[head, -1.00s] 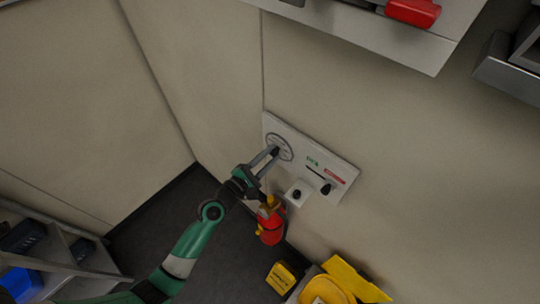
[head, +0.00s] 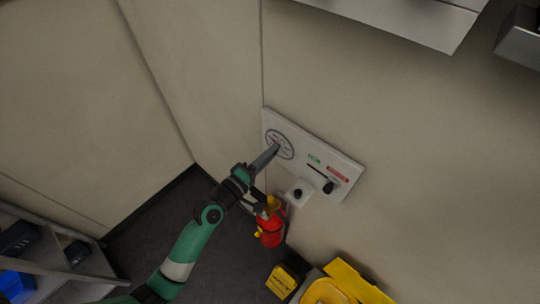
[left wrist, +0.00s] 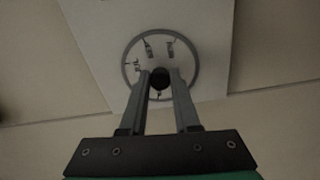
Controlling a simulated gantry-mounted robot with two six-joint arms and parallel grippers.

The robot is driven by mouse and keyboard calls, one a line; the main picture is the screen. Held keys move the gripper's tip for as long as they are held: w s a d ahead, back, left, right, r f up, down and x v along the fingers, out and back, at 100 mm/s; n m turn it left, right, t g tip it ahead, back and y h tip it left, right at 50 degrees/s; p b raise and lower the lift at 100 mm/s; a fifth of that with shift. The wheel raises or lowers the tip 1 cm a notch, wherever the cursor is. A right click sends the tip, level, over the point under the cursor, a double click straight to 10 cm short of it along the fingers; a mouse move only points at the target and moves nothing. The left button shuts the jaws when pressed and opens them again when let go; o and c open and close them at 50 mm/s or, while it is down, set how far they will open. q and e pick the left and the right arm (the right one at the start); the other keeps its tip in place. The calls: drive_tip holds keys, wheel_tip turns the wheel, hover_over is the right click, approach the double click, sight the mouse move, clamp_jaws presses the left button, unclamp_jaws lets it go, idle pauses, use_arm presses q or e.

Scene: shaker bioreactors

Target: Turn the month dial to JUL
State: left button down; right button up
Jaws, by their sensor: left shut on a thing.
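The month dial (head: 285,141) is a round ring with small markings on a white wall panel (head: 345,165). It also shows in the left wrist view (left wrist: 160,50), where the labels are too small and dark to read. My left gripper (head: 277,147) reaches up to the dial from the lower left. In the left wrist view, the gripper (left wrist: 161,75) has its two fingertips on either side of the dark central knob (left wrist: 160,80) and is shut on it. The fingers cover the lower part of the dial. My right gripper is not in view.
The panel also has a slider with a black knob (head: 328,187) and green and red labels. A small white box with a black knob (head: 297,193) sits below. A red extinguisher (head: 271,232) stands beneath, near my arm. Yellow items (head: 335,290) lie at the lower right.

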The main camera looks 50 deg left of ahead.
use_arm(q)
drive_tip(key=shift+a+f+m+b, duration=0.1)
drive_tip(key=shift+m+b, duration=2)
drive_tip(key=shift+m, duration=2.55)
drive_tip(key=shift+a+f+m+b, duration=0.1)
drive_tip(key=shift+m+b, duration=2)
drive_tip(key=shift+m, duration=2.55)
drive_tip(key=shift+r, duration=0.1)
drive_tip(key=c, duration=0.6)
unclamp_jaws()
drive_tip(key=shift+c, duration=0.2)
